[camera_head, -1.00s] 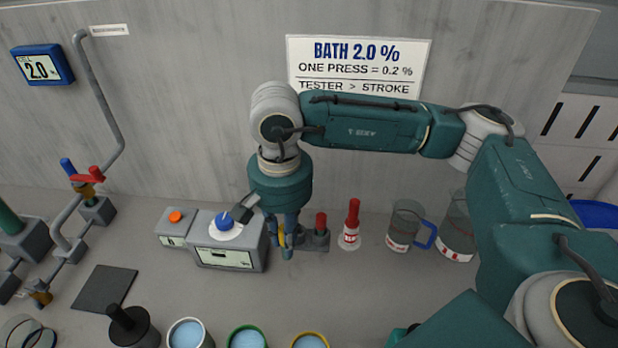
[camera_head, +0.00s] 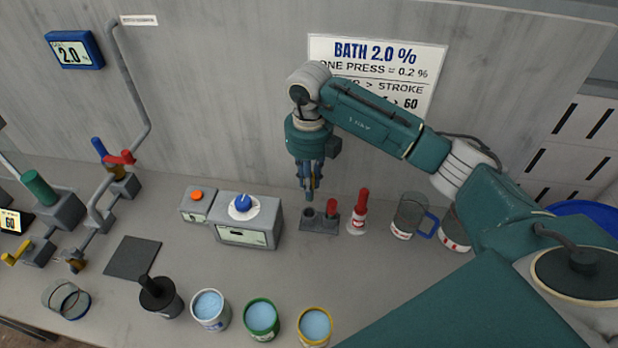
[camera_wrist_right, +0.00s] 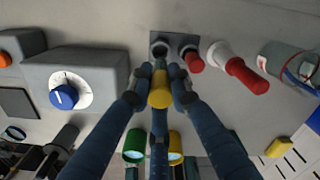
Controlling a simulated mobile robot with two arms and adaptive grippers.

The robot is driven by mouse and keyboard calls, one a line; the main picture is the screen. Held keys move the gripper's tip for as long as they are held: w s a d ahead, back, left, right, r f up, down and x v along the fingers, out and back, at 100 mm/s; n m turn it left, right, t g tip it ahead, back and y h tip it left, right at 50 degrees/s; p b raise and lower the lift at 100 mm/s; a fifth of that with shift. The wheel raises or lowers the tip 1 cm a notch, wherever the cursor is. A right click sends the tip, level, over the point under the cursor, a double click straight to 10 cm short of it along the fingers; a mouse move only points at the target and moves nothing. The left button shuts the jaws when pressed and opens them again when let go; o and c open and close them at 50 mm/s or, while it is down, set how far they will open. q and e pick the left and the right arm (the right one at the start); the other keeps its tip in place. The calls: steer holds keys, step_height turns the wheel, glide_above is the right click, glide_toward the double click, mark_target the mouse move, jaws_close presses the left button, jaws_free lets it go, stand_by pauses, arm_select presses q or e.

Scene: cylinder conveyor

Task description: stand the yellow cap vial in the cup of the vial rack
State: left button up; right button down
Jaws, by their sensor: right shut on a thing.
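My right gripper (camera_head: 309,192) points down and is shut on the yellow cap vial (camera_wrist_right: 160,88), just above the left part of the vial rack (camera_head: 320,227). In the head view the fingers hide most of the vial, with a little yellow showing between them. In the wrist view the yellow cap sits between the fingers. The rack's empty dark cup (camera_wrist_right: 160,46) lies just past the vial there. The cup (camera_head: 309,213) also shows below the fingertips in the head view. The vial appears clear of the cup. My left gripper is not in view.
A red-capped vial (camera_head: 331,207) stands in the rack beside the empty cup. A red-topped bottle (camera_head: 360,212) and a blue-handled jug (camera_head: 409,216) stand to the right. The tester with a blue knob (camera_head: 248,222) is close on the left. Several tins stand in front.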

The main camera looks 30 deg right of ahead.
stand_by(0.3)
steer(key=shift+f+b, duration=0.2)
steer(key=shift+b, duration=0.25)
steer(key=shift+f+b, duration=0.45)
steer(key=shift+f, duration=0.2)
steer(key=shift+f+b, duration=1.15)
steer(key=shift+f, duration=0.35)
steer(key=shift+f+b, duration=1.85)
steer(key=shift+f, duration=0.3)
